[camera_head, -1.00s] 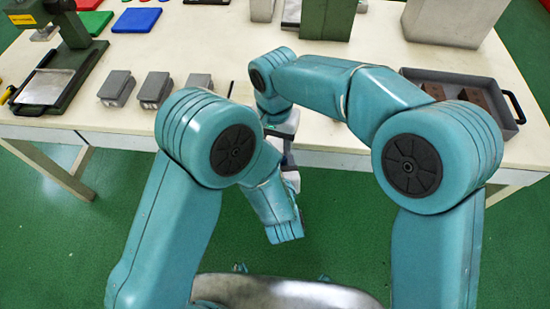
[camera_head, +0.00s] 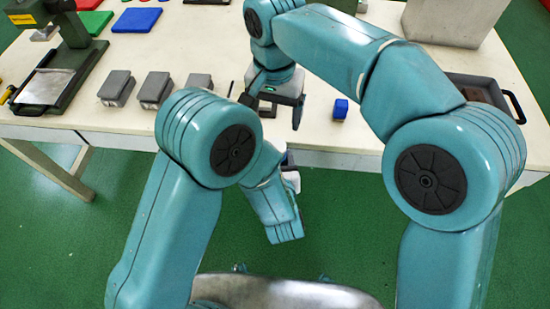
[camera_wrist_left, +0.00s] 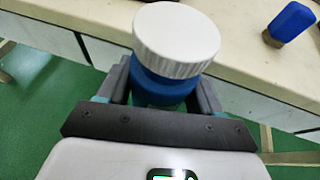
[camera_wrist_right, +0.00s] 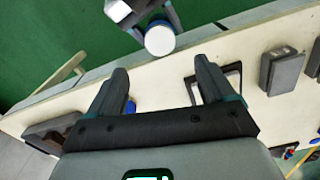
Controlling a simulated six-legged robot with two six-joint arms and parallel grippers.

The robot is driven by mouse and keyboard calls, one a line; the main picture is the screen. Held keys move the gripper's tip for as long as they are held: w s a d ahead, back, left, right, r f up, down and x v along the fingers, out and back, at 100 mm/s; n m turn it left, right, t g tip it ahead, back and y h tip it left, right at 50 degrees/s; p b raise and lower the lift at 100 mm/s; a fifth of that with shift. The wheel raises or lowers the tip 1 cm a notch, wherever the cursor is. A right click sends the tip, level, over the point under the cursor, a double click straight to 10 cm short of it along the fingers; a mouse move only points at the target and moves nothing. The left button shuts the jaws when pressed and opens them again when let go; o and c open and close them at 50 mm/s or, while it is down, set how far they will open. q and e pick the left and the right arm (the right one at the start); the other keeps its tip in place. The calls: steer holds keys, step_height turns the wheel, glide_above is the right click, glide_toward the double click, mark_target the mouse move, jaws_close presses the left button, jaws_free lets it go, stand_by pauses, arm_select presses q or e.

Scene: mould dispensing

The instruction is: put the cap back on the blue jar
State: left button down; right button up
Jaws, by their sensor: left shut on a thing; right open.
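The blue jar (camera_wrist_left: 160,88) is held between the fingers of my left gripper (camera_wrist_left: 163,82), beyond the table's front edge. The white ridged cap (camera_wrist_left: 177,40) sits on top of the jar and covers its mouth; it also shows from above in the right wrist view (camera_wrist_right: 160,40). Whether it is fully tightened I cannot tell. My right gripper (camera_head: 272,108) is open and empty above the table front. In the right wrist view its fingers (camera_wrist_right: 160,72) are spread apart, clear of the cap. In the head view my left arm mostly hides the left gripper and jar.
A small blue object (camera_head: 340,109) stands on the table right of my right gripper. Several grey boxes (camera_head: 155,87) line the front left, near a green press (camera_head: 62,80). A grey tray (camera_head: 512,100) with brown blocks is at the right, partly behind my arm.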

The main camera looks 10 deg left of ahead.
step_height(320, 180, up, 2)
stand_by(0.4)
